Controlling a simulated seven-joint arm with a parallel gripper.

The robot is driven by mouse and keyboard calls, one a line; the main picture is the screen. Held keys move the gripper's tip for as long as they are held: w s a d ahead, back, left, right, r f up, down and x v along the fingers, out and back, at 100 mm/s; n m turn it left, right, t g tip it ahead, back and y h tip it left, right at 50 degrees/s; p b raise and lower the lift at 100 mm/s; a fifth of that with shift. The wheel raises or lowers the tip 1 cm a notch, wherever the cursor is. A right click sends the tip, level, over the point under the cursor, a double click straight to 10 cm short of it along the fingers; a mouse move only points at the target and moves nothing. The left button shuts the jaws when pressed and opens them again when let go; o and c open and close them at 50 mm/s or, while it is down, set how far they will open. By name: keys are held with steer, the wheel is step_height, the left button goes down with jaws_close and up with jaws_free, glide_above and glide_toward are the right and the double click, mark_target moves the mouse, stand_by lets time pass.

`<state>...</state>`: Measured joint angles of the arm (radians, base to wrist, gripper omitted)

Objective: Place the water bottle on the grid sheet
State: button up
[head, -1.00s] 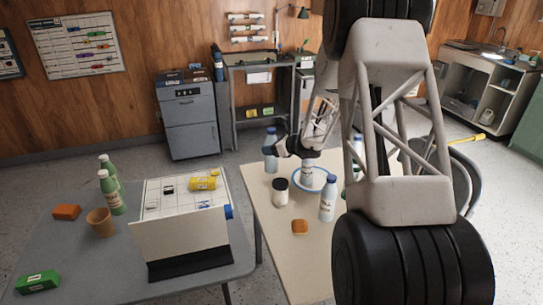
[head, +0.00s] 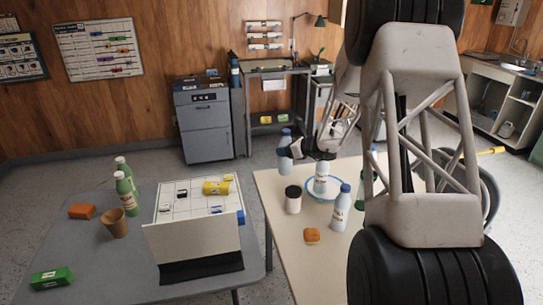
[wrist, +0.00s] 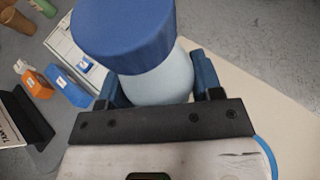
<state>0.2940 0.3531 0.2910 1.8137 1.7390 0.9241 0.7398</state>
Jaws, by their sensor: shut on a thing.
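The grid sheet (head: 176,211) is the white, lined top of a tilted stand on the left table. A yellow can, a blue item and small dark items lie on it. It shows partly in the wrist view (wrist: 62,45).
A further bottle (head: 285,139) stands behind. Green bottles (head: 124,189) and a brown cup (head: 114,224) stand left of the sheet. A gap separates the tables.

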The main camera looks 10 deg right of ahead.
steer(key=s+a+n+g+y, duration=0.1)
steer(key=s+a+n+g, duration=0.1)
steer(key=a, duration=1.8)
steer(key=s+a+n+g+y, duration=0.2)
steer(key=s+a+n+g, duration=0.1)
steer(key=a, duration=1.8)
steer(key=shift+s+r, duration=0.2)
steer(key=shift+s, duration=0.2)
steer(key=shift+f, duration=0.15)
steer(key=shift+f, duration=3)
steer(key=shift+f, duration=1.85)
steer(key=shift+f, duration=0.2)
steer(key=o, duration=1.2)
